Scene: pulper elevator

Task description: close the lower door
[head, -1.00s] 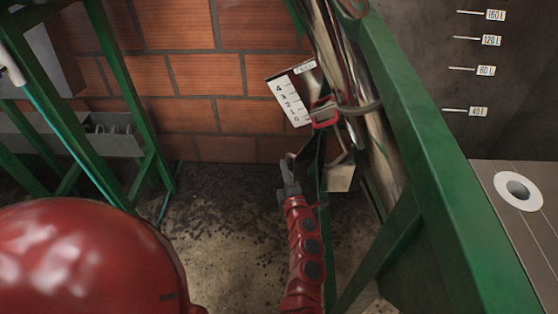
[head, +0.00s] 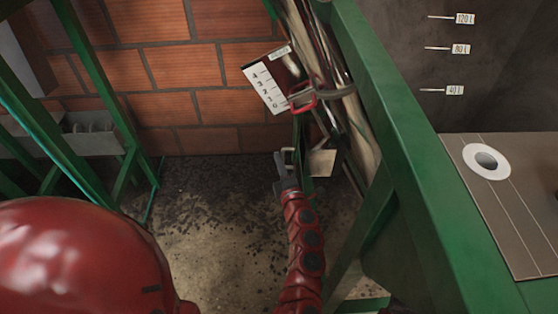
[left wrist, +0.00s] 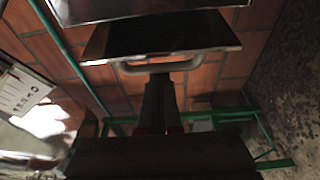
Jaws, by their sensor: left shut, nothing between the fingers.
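The lower door appears in the left wrist view as a dark panel (left wrist: 165,35) with a metal edge and a pale bar handle (left wrist: 160,65). In the head view only a narrow green edge of it and the small handle (head: 288,152) show. My left gripper (head: 283,167) is shut and empty, with its fingertips close by the handle. In the left wrist view the shut fingers (left wrist: 161,88) point at the handle from just below it. I cannot tell whether they touch it. How far the door stands open is unclear. My right gripper is not in view.
A white scale plate (head: 265,88) and a red clamp-like part (head: 302,98) sit above the gripper. A thick green post (head: 390,120) stands close on the right. A brick wall (head: 190,75) is behind. Gritty floor (head: 205,225) lies clear to the left.

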